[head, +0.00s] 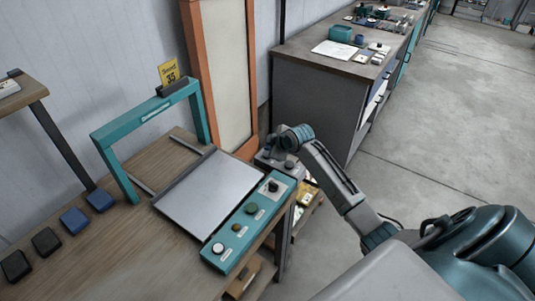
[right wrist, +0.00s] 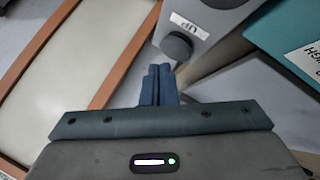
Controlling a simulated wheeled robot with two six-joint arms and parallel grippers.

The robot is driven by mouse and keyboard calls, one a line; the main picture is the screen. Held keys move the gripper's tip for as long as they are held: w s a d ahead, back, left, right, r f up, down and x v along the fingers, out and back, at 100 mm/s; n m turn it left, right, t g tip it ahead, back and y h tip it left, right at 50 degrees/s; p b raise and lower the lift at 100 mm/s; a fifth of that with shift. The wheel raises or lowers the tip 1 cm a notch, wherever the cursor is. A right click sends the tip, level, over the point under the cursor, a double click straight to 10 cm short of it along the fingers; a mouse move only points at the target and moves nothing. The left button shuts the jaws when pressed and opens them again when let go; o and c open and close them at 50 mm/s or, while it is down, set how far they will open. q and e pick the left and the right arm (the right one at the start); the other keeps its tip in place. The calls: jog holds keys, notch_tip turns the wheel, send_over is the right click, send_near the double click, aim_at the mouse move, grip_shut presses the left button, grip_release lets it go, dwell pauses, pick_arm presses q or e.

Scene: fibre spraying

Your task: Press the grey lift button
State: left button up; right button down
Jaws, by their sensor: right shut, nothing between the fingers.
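The grey lift button (right wrist: 177,46) is a dark grey round knob on a light grey box (right wrist: 205,28) with a white label that seems to read UP upside down. In the head view the box (head: 268,160) stands by the far right end of the bench, partly hidden by my right gripper (head: 270,150). In the right wrist view, my right gripper (right wrist: 160,68) is shut and empty. Its blue fingertips appear just short of the button, slightly to its left; I cannot tell whether they touch. My left gripper is not in view.
The wooden bench (head: 95,258) carries a teal panel (head: 229,256) with several knobs, a metal plate (head: 205,187) and a teal arch (head: 118,168). An orange-framed panel (head: 193,60) stands behind. The grey floor (head: 430,130) on the right is clear.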

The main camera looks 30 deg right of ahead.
jog(key=shift+f, duration=0.1)
jog(key=shift+f, duration=0.35)
